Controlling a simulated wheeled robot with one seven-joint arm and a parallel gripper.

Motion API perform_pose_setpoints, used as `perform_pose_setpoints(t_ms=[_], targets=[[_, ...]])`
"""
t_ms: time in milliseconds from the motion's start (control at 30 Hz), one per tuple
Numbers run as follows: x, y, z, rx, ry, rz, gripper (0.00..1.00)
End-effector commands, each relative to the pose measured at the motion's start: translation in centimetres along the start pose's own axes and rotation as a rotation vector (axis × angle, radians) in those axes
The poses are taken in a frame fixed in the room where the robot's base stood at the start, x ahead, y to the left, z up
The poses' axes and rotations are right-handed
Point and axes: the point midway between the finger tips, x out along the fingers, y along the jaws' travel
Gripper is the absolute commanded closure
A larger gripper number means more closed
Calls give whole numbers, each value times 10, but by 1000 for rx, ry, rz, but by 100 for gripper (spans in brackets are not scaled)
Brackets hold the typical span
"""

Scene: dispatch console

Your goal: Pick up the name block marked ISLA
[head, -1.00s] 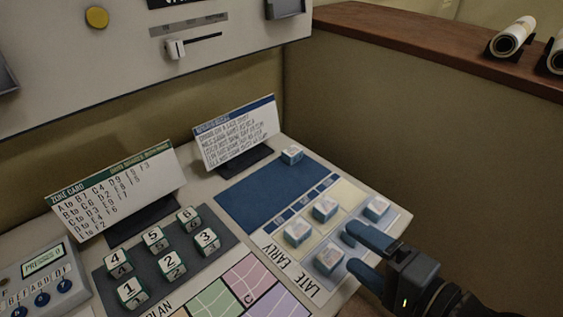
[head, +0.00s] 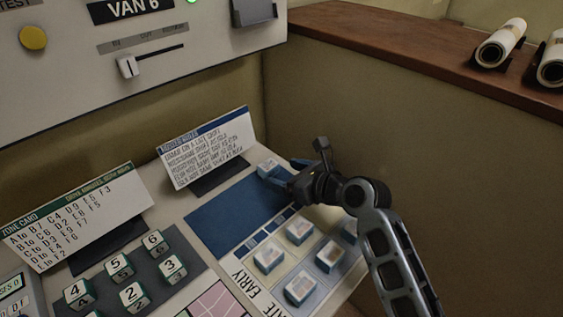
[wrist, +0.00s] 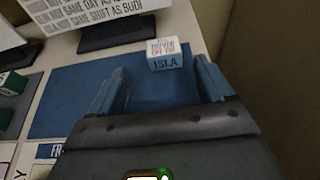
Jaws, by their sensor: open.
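The name block marked ISLA (wrist: 165,55) is a small white and blue cube, its name readable in the wrist view. It sits at the far end of the blue panel (wrist: 62,95), ahead of my gripper (wrist: 158,82), whose two blue fingers are open with nothing between them. The block lies just beyond the fingertips, nearer the right one. In the head view the block (head: 267,168) is at the back right of the console, and my gripper (head: 283,172) reaches toward it from the right, close beside it.
Several other name blocks (head: 300,232) stand on the EARLY and LATE areas in front. A rule card (head: 208,150) stands behind and left of the ISLA block. Numbered blocks (head: 120,267) sit at left. A brown partition (head: 400,110) rises at right.

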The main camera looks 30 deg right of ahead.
Motion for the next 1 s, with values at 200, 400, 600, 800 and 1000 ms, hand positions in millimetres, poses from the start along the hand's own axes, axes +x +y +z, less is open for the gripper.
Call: perform_pose_setpoints(t_ms=[200,400,600,800,1000], targets=[[22,0,1,-2,0,1,19],[49,-5,4,-2,-1,0,19],[69,-5,2,-3,-1,0,19],[71,-5,2,-4,-1,-1,19],[71,-5,2,-4,-1,-1,33]])
